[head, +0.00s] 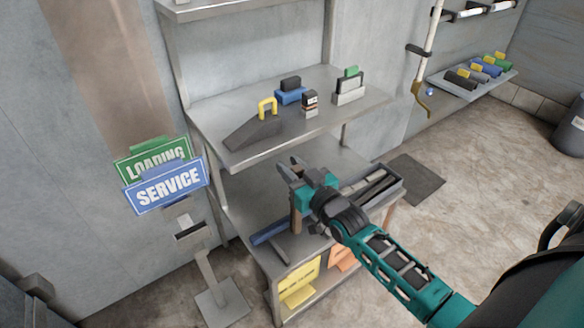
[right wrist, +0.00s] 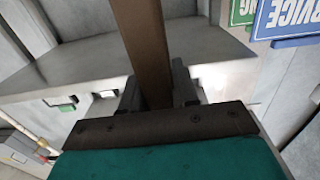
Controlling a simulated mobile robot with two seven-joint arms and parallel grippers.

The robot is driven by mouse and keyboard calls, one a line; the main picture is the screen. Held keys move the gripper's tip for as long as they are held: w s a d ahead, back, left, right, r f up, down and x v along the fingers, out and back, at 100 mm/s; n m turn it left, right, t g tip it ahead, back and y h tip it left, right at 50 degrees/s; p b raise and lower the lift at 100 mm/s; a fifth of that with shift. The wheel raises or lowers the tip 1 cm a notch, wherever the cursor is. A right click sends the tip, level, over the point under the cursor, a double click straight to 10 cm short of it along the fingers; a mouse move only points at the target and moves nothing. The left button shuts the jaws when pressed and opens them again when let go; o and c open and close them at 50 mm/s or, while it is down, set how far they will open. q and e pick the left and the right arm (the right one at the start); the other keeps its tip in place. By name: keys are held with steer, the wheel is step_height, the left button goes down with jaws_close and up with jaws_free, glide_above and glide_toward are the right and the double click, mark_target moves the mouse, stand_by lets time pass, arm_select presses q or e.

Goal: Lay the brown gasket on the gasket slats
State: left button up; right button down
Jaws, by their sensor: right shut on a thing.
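My right gripper (head: 297,172) is over the lower shelf, shut on a brown strip, the brown gasket (head: 296,219). The gasket hangs roughly upright below the gripper in the head view. In the right wrist view the gasket (right wrist: 145,45) passes between the two fingers (right wrist: 155,90). A grey tray with long dark bars (head: 382,190), which looks like the gasket slats, lies on the lower shelf just right of the gripper. The gasket is apart from it, and my right arm covers part of it. My left gripper is not in view.
Above is a shelf (head: 225,108) with a dark wedge (head: 252,132) and small blocks. A blue bar (head: 268,234) lies on the lower shelf, left of the gasket. Signs reading LOADING and SERVICE (head: 166,187) stand left. A dark mat (head: 415,178) lies on the floor.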

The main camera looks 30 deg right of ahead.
steer(key=shift+f, duration=0.5)
steer(key=c, duration=0.8)
jaws_free()
steer(key=shift+c, duration=0.2)
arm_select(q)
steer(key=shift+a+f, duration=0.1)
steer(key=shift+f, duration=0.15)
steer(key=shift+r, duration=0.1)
arm_select(e)
steer(key=shift+r, duration=0.1)
steer(key=shift+r, duration=0.4)
steer(key=shift+s+r+p, duration=0.2)
steer(key=shift+s+p, duration=0.05)
steer(key=shift+p, duration=0.05)
steer(key=s+p, duration=0.3)
steer(key=s, duration=0.8)
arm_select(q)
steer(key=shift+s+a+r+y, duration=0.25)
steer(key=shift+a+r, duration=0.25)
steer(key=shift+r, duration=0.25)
arm_select(e)
steer(key=s+a+f+n+g+y, duration=0.1)
steer(key=s+a+f+g, duration=0.1)
steer(key=a, duration=0.5)
steer(key=s+a+f+n+g+y, duration=0.1)
steer(key=s+a+f+g, duration=0.2)
steer(key=a, duration=0.4)
steer(key=shift+s+f+g, duration=0.3)
steer(key=shift+s+g, duration=0.6)
steer(key=shift+g, duration=0.2)
